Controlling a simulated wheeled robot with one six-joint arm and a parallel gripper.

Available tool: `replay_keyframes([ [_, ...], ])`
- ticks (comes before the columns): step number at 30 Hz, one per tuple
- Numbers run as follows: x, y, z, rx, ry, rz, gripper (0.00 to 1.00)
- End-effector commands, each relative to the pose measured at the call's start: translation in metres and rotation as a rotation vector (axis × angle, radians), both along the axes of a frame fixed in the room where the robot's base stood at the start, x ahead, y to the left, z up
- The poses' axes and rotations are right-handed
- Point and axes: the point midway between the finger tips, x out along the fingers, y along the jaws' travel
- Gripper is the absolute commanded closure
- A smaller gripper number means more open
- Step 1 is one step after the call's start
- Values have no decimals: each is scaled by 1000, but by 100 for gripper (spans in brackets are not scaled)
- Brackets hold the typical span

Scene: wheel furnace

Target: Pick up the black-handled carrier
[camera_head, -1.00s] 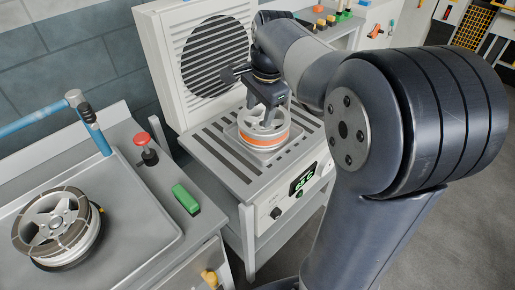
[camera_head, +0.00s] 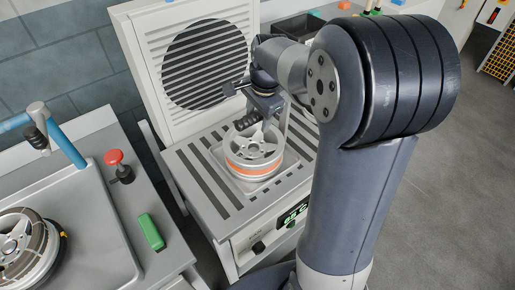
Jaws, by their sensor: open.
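My gripper (camera_head: 268,112) points down just above a silver spoked wheel (camera_head: 253,150) with an orange band, which lies flat on the slotted furnace top. I read the gripper as open; its fingertips are small and dark, and a gap to the wheel is hard to judge. A second spoked wheel (camera_head: 22,246) lies in the tray at left.
The furnace's slotted top (camera_head: 196,180) has a raised vented panel (camera_head: 205,55) behind it. The left bench carries a red button (camera_head: 114,158), a green block (camera_head: 151,231) and a blue pipe (camera_head: 68,150) with a black grip. Grey floor (camera_head: 440,210) is open at right.

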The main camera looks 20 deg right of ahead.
Motion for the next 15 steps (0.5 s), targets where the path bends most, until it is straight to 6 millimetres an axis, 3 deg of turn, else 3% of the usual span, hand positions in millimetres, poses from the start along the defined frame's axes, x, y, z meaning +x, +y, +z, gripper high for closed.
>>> replay_keyframes([
  [5, 0, 0, 0, 0, -1, 0, 50],
  [15, 0, 0, 1, 0, -1, 0, 77],
])
